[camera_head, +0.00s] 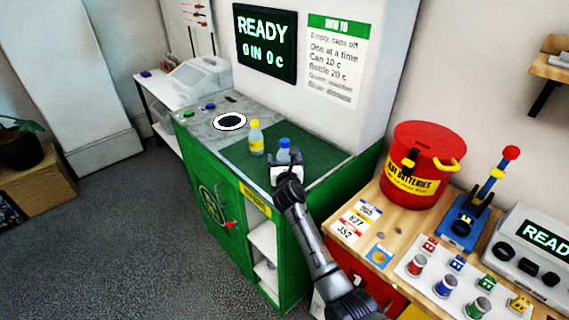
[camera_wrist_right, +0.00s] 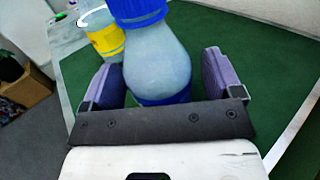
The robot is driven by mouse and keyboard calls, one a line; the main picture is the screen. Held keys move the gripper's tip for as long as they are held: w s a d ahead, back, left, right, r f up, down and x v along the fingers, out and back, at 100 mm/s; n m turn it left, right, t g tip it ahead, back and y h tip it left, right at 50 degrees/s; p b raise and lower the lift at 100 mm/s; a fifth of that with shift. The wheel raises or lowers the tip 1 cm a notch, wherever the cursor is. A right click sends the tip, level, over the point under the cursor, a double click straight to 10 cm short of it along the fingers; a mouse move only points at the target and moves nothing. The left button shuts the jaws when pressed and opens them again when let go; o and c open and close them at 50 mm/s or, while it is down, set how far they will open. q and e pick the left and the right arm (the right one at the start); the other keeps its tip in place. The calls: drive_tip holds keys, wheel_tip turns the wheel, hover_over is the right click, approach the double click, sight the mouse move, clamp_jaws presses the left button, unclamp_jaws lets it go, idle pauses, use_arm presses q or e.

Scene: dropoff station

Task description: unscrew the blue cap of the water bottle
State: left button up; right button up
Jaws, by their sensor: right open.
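The water bottle (camera_head: 284,150) with a blue cap stands upright on the green mat of the return station. In the right wrist view the bottle (camera_wrist_right: 157,65) shows large, with its blue cap (camera_wrist_right: 138,10) at the top edge, partly cut off. My right gripper (camera_head: 286,160) is at the bottle. Its two fingers (camera_wrist_right: 163,80) are open, one on each side of the bottle body, below the cap, with a gap visible at the right finger. The bottle's lower part is hidden behind the gripper. My left gripper is not in view.
A yellow-capped bottle (camera_head: 256,138) stands just left of the water bottle. A round black-and-white opening (camera_head: 230,121) is further left on the counter. On the wooden table at right stand a red battery bin (camera_head: 422,165) and a blue lever device (camera_head: 463,220).

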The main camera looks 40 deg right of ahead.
sight(285, 152)
drive_tip(key=c, duration=1)
drive_tip(key=shift+r, duration=0.1)
wheel_tip(285, 152, up, 4)
drive_tip(key=shift+r+p, duration=0.15)
drive_tip(key=shift+p, duration=1)
drive_tip(key=s+d+r+p, duration=0.3)
drive_tip(key=s+d+r, duration=0.3)
drive_tip(key=s, duration=0.3)
drive_tip(key=shift+d+r+p, duration=0.25)
drive_tip(key=shift+d+p, duration=0.1)
drive_tip(key=shift+d, duration=0.25)
drive_tip(key=shift+s, duration=0.1)
